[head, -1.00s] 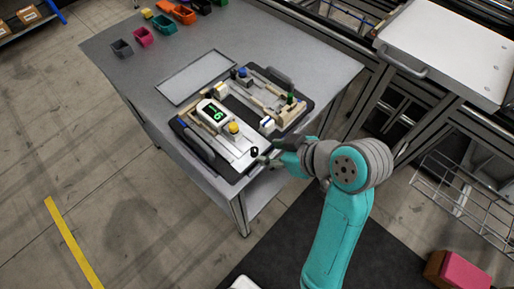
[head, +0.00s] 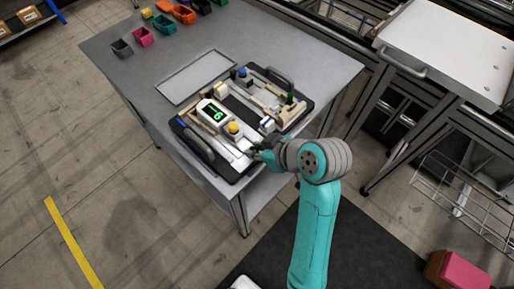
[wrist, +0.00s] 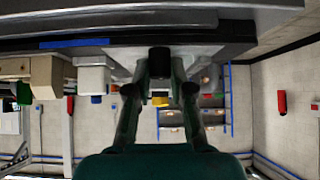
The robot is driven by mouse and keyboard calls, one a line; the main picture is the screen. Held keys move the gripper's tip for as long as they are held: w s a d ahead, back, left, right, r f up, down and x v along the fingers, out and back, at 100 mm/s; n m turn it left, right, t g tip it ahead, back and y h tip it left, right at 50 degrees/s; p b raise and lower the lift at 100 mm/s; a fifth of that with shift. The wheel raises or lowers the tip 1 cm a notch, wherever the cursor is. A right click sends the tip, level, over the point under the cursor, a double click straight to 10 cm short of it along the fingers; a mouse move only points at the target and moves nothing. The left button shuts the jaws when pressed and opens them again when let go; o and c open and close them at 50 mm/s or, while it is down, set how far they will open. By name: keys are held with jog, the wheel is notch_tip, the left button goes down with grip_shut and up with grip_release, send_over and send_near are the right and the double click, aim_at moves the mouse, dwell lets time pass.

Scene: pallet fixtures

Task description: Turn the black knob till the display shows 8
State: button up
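The black knob (wrist: 159,60) shows in the wrist view between the two fingertips of my gripper (wrist: 160,70). A finger is on each side of it, and narrow gaps seem to remain, so the fingers look open around it. In the head view my gripper (head: 258,152) is at the front right edge of the pallet fixture (head: 234,174) and hides the knob. The display (head: 214,113) is a white box with a lit green digit. The digit looks like a 6, but it is small and tilted.
A yellow button (head: 233,128) stands between the display and my gripper. A blue-topped part (head: 242,72) and a green part (head: 290,98) are farther back on the fixture. Black handles (head: 198,146) rise at its ends. An empty grey plate (head: 195,75) lies behind on the table.

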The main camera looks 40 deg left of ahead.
grip_shut()
jog(key=shift+w+n+g, duration=0.2)
jog(key=shift+n+g, duration=0.5)
jog(key=shift+n, duration=0.2)
jog(key=shift+n+g, duration=1)
jog(key=shift+n, duration=0.2)
jog(key=o, duration=0.8)
grip_release()
jog(key=shift+c, duration=0.2)
